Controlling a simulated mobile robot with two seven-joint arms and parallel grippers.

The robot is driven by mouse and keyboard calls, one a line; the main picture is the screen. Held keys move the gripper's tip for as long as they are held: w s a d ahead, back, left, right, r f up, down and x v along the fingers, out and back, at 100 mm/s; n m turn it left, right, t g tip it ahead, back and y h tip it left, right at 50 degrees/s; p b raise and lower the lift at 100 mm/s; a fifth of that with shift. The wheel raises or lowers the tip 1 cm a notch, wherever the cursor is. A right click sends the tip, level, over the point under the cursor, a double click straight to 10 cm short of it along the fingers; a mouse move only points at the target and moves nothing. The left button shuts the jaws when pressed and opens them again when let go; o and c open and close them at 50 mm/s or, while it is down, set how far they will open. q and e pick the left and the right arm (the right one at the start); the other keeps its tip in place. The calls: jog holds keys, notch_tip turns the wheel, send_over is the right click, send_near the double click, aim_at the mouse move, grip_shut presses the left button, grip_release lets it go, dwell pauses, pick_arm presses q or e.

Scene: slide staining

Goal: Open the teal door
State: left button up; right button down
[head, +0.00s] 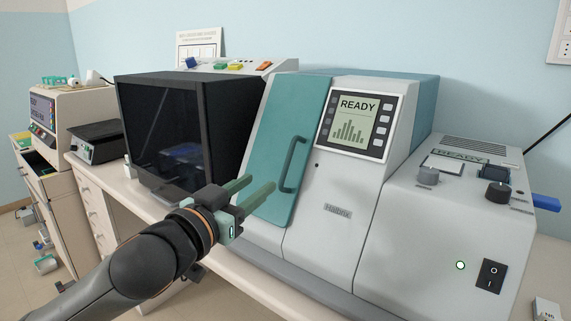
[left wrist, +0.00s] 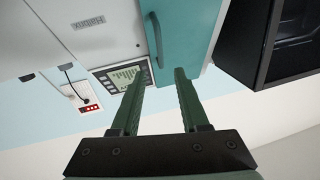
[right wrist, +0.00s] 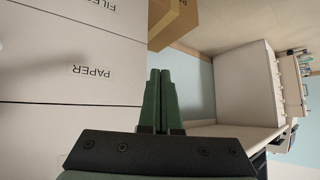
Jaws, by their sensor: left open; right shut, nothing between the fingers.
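The teal door (head: 285,130) is on the front of a grey and white machine and looks shut. It has a dark vertical handle (head: 292,165) near its right edge. My left gripper (head: 258,190) is open and empty in front of the door's lower part, to the left of the handle. In the left wrist view the open fingers (left wrist: 160,80) point toward the teal door (left wrist: 190,35), with the handle (left wrist: 153,48) beyond them, not between them as far as I can tell. My right gripper (right wrist: 160,75) is shut and empty, and shows only in the right wrist view.
A black-framed cabinet with a dark glass front (head: 160,135) stands left of the door. The screen panel (head: 355,122) reads READY. A grey unit with knobs (head: 445,220) is at the right.

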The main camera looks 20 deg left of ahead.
aim_at(286, 163)
pick_arm(q)
jog(key=w, duration=0.3)
jog(key=w+d, duration=0.1)
jog(key=w, duration=0.3)
jog(key=w+d+p, duration=0.1)
jog(key=w, duration=0.3)
grip_shut()
dwell(1.2)
